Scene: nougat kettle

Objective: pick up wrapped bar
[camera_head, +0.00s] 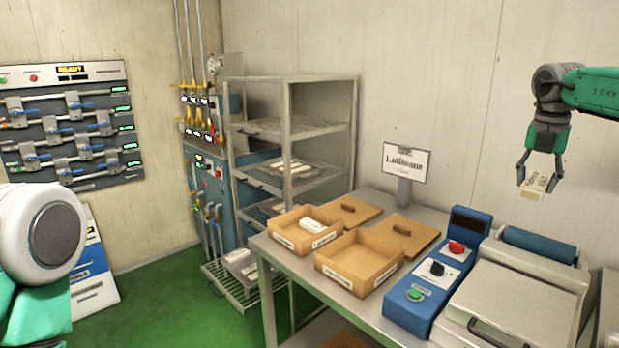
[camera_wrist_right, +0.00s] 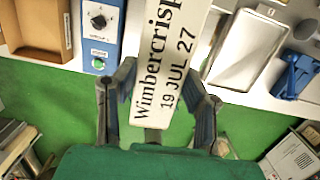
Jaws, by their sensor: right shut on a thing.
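The wrapped bar (camera_head: 535,184) is a small pale block held in the air at the right of the head view. My right gripper (camera_head: 538,178) is shut on it, with a finger on each side. In the right wrist view the bar (camera_wrist_right: 172,75) shows a white face with the print "Wimbercrisp" and "19 JUL 27", between the two fingers (camera_wrist_right: 160,105). Its upper end runs out of that picture. Another white wrapped bar (camera_head: 313,226) lies in the left cardboard box (camera_head: 289,240). My left gripper is out of view.
The table holds a second, empty-looking box (camera_head: 345,266), two brown lids, a sign (camera_head: 407,162), a blue control box (camera_head: 437,270) and a metal machine (camera_head: 520,300) with a blue roller. A wire rack (camera_head: 290,130) with packets stands behind. The air around the held bar looks clear.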

